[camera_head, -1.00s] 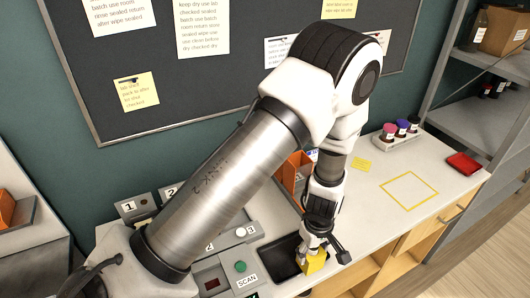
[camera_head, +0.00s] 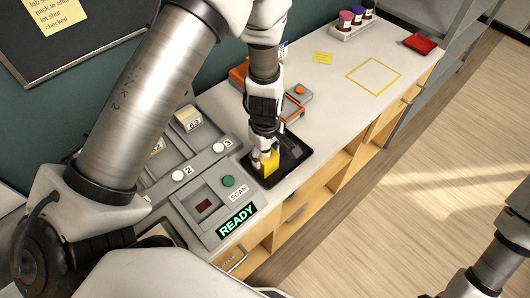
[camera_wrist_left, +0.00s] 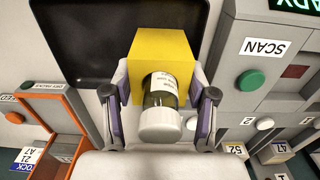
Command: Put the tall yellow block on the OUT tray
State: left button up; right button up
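The yellow block (camera_head: 270,162) is over the black tray (camera_head: 297,168) beside the scan panel. I cannot tell whether it rests on the tray or hangs just above it. In the left wrist view the yellow block (camera_wrist_left: 160,48) is between the fingers of my left gripper (camera_wrist_left: 161,100), which appear shut on its sides. A labelled vial with a white cap (camera_wrist_left: 160,118) shows at the block's near face. In the head view my left gripper (camera_head: 266,148) reaches down onto the block. No OUT label is readable. My right arm shows at the lower right; its gripper is out of view.
The scan panel with a green button (camera_head: 228,181) and a lit READY display (camera_head: 237,220) is left of the tray. An orange-trimmed grey fixture (camera_head: 294,102) stands behind it. A yellow outlined square (camera_head: 373,77) on the bench is empty. A vial rack (camera_head: 352,24) stands farther back.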

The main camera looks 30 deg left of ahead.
pick_arm(q)
jog(key=o, duration=0.4)
jog(key=shift+c, duration=0.2)
jog(key=shift+d, duration=0.1)
jog(key=shift+w+r, duration=0.1)
jog(key=shift+r, duration=0.1)
notch_tip(320, 180, up, 12)
jog(key=shift+f+b, duration=0.25)
jog(key=shift+b, duration=0.85)
jog(key=shift+r, duration=0.25)
